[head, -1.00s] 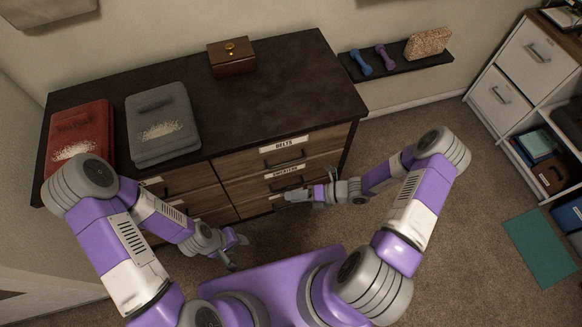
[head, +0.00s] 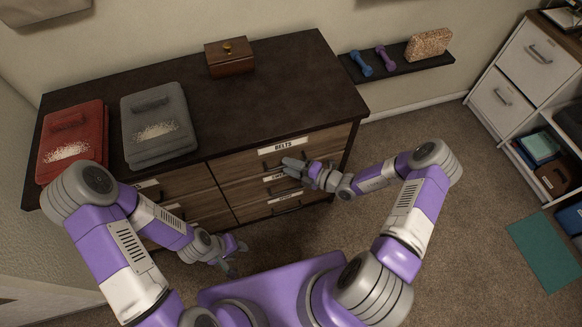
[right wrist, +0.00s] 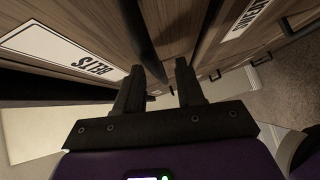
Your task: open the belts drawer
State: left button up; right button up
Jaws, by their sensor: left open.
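The belts drawer (head: 236,166) is the top right drawer of the dark wood dresser and is closed. Its white BELTS label (head: 283,146) also shows in the right wrist view (right wrist: 72,57). My left gripper (head: 236,258) is open and empty, low in front of the dresser.
More labelled drawers lie below and to the left. On the dresser top (head: 255,110) are a red folded item (head: 72,135), a grey one (head: 158,122) and a wooden box (head: 229,58). A wall shelf (head: 400,65) is at the right.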

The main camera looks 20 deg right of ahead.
grip_shut()
pick_arm(q)
jog(key=shift+r, duration=0.1)
pick_arm(e)
jog(key=shift+s, duration=0.1)
